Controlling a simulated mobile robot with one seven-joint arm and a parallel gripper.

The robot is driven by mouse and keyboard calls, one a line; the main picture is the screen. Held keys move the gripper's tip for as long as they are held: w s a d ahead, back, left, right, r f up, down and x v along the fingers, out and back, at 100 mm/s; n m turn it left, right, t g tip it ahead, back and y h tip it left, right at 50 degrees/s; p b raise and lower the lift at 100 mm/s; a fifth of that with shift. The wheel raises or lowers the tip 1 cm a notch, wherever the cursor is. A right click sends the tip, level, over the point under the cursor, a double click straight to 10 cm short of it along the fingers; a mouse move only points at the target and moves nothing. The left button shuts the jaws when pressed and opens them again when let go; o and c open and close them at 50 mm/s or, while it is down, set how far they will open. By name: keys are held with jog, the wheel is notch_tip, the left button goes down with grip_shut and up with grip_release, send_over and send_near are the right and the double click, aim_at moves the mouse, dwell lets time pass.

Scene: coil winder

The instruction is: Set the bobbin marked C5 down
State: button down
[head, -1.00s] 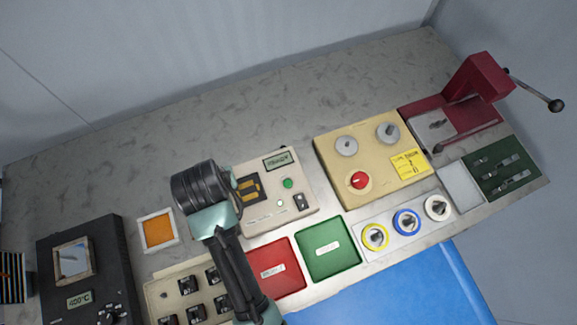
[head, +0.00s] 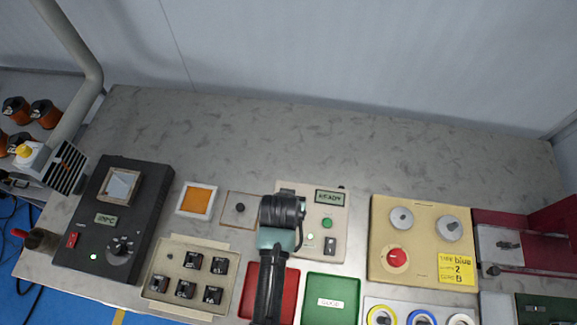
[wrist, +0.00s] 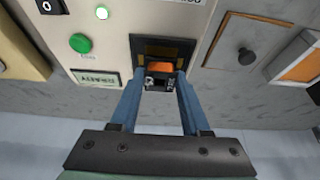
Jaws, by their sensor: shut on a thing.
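In the wrist view my gripper (wrist: 160,88) is shut on a small black bobbin with an orange copper winding (wrist: 159,68). Its mark cannot be read. The bobbin is at the dark recess with yellowish contacts (wrist: 166,47) in the beige tester (wrist: 115,35). I cannot tell whether it touches the recess floor or hangs just above it. In the head view my wrist and arm cover the left part of the tester (head: 320,226), hiding the bobbin, the recess and my fingertips.
The tester display (head: 331,197) reads READY; its green button (head: 329,223) is to the right of my arm. A plate with a black knob (head: 240,208) and an orange pad (head: 196,200) lie left. Red (head: 252,283) and green (head: 331,303) trays and a bobbin tray (head: 157,306) are in front.

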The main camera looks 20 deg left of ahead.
jog(key=shift+f, duration=0.3)
jog(key=shift+f, duration=0.15)
jog(key=shift+c, duration=1.9)
grip_release()
jog(key=shift+s+r, duration=0.1)
jog(key=shift+r, duration=0.5)
jog(key=v, duration=1.1)
jog(key=shift+s+d, duration=0.1)
jog(key=shift+s, duration=0.05)
